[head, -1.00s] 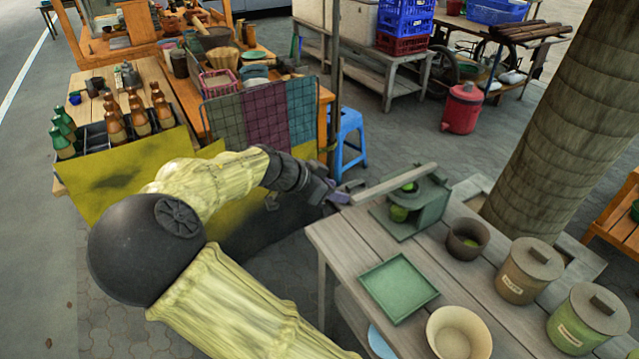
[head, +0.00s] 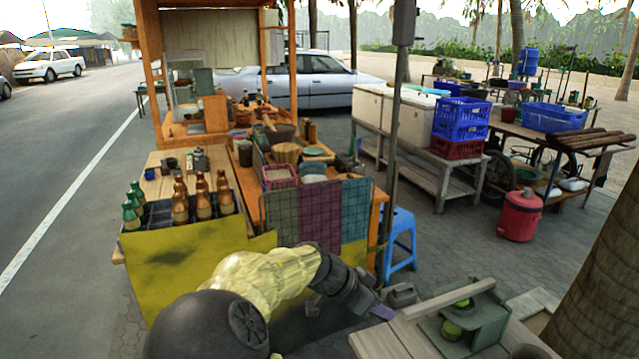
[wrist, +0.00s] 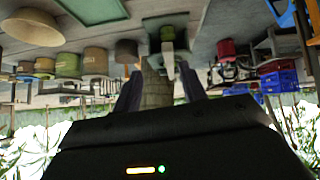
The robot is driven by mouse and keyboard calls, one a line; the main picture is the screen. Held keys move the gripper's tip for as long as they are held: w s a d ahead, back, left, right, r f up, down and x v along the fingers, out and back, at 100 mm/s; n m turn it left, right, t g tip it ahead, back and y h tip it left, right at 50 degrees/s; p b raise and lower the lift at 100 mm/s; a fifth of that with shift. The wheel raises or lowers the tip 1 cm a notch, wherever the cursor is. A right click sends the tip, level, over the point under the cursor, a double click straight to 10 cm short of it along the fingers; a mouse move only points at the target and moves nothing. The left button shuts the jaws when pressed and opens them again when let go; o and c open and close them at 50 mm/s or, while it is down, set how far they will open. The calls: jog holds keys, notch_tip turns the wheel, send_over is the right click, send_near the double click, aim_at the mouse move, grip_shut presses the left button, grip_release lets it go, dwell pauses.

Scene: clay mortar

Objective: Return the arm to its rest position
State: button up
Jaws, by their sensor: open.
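My gripper (head: 381,309) is at the lower middle of the head view, just left of the wooden table (head: 385,341) and its green stand (head: 483,325). My arm is bent and stretched out to the right toward that table. In the wrist view, which is upside down, my gripper (wrist: 160,92) shows two dark purple fingers set apart. Nothing is held between them; the tree trunk and the stand show beyond the gap. The fingertips are small in the head view.
A stall with a yellow cloth (head: 185,265), bottles and a mesh rack stands ahead of my arm. A blue stool (head: 402,240) is behind my gripper. A tree trunk (head: 600,290) rises at right. The wrist view shows a green tray (wrist: 95,10) and several canisters on the table.

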jog(key=s+d+f+n+g+y+p, duration=0.25)
jog(key=s+d+n+y+p, duration=0.2)
jog(key=s, duration=0.25)
jog(key=s+a+r+n+t+y+p, duration=0.2)
jog(key=s+a+r+n+y+p, duration=0.1)
jog(key=s+r+n, duration=0.4)
jog(key=s+n+y+p, duration=0.1)
jog(key=s+n+p, duration=0.1)
jog(key=shift+s+a+r+p, duration=0.25)
jog(key=shift+s+r+p, duration=0.1)
jog(key=shift+s, duration=0.05)
jog(key=shift+w+t, duration=0.1)
jog(key=shift+t, duration=0.15)
dwell(0.5)
